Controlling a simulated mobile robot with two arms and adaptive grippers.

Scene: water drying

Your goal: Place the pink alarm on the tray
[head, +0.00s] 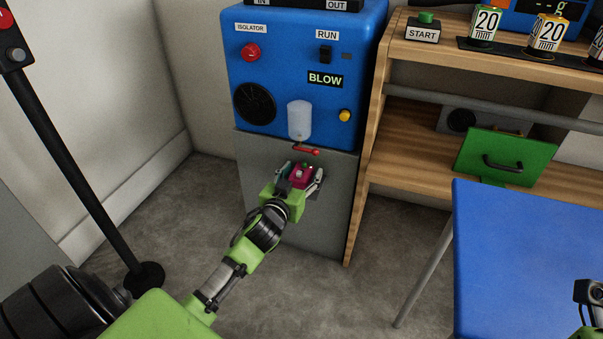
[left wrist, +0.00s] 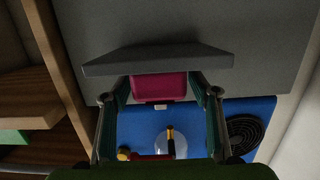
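The pink alarm (head: 300,177) is a small box in front of the grey lower cabinet. In the left wrist view, which is upside down, the pink alarm (left wrist: 158,87) fills the gap between the fingers of my left gripper (left wrist: 158,92). My left gripper (head: 302,180) is shut on it, one finger on each side. A grey ledge, seemingly the tray (left wrist: 158,60), juts from the cabinet right at the alarm; whether they touch cannot be told. In the head view the arm and gripper mostly hide it. Part of my right gripper (head: 588,295) shows at the lower right; its fingers are unclear.
The blue unit (head: 300,70) above has a red knob (head: 250,52), a yellow button (head: 344,115) and a clear cup (head: 299,118). A red lever (head: 306,150) is close above the alarm. A wooden shelf (head: 415,140) and blue table (head: 520,250) stand right.

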